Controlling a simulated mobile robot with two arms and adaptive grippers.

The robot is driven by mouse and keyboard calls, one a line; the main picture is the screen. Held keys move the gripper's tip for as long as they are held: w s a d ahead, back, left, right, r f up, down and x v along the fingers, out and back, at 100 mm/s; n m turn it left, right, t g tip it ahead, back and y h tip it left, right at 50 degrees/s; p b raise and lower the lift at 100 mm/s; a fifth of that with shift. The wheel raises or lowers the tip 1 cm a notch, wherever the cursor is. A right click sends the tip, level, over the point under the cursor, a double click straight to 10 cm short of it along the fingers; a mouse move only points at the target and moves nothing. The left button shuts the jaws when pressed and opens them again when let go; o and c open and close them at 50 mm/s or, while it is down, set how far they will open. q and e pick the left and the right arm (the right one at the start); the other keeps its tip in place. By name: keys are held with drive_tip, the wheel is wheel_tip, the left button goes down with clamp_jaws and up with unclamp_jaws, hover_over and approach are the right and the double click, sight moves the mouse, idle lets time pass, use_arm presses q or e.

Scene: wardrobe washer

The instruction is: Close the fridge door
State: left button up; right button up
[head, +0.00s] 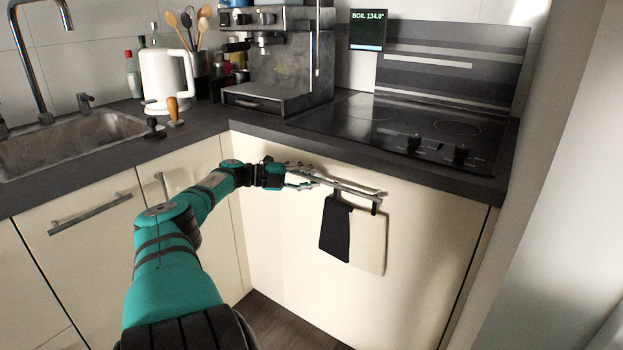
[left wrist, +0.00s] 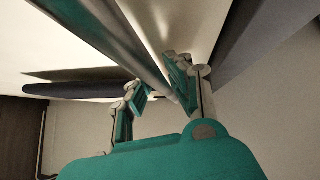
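A cream front panel (head: 330,250) under the cooktop carries a metal bar handle (head: 335,181). No label shows whether it is the fridge door. It looks about flush with its surround, with a dark seam along its right edge. My left gripper (head: 305,178) is at the handle's left end. In the left wrist view, the two fingers of my left gripper (left wrist: 155,95) are spread apart, with the metal bar (left wrist: 135,50) running between them. Whether they touch it is unclear. My right gripper is not in view.
A black towel (head: 335,228) and a cream towel (head: 368,240) hang from the handle. Above are the dark counter (head: 400,170) with cooktop (head: 410,130), coffee machine (head: 280,60), kettle (head: 166,78) and sink (head: 70,140). A pale wall (head: 570,190) stands at the right.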

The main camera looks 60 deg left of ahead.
use_arm(q)
drive_tip(key=shift+o, duration=0.5)
drive_tip(key=shift+w+f, duration=0.1)
drive_tip(key=shift+f, duration=0.05)
drive_tip(key=shift+a, duration=0.1)
drive_tip(key=shift+s, duration=0.2)
drive_tip(key=v, duration=1.1)
drive_tip(key=shift+s, duration=0.4)
drive_tip(key=shift+a, duration=0.1)
